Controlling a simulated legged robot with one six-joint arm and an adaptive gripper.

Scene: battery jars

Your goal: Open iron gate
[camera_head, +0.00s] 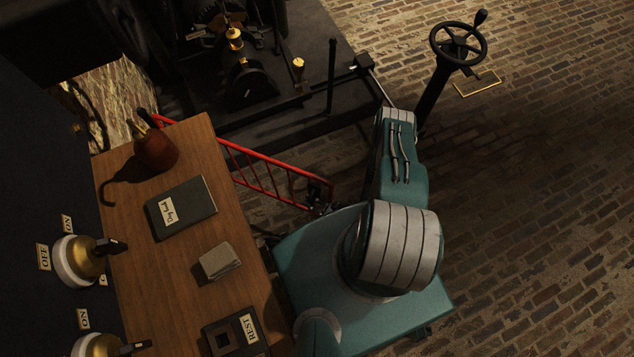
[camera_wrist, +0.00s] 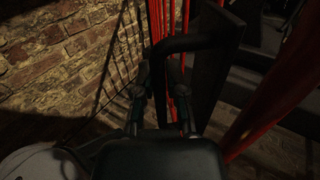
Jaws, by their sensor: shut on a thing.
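The iron gate (camera_head: 268,165) has red rails and bars. In the head view it runs slantwise from behind the wooden desk towards my arm. In the wrist view, red bars (camera_wrist: 180,104) stand behind the fingers, and a dark upright plate (camera_wrist: 212,62) carries a black bent handle (camera_wrist: 186,43). My gripper (camera_wrist: 161,78) is shut on this handle, one finger on each side. In the head view my gripper (camera_head: 319,196) is small and dark at the gate's near end, partly hidden by my arm. The exact contact is too dark to see.
A wooden desk (camera_head: 175,262) at left holds a book (camera_head: 181,207), a red-brown jar (camera_head: 155,149) and a small folded cloth (camera_head: 216,261). Black machinery (camera_head: 250,85) stands behind the gate. A handwheel (camera_head: 458,44) stands upper right. The brick floor (camera_head: 540,190) at right is clear.

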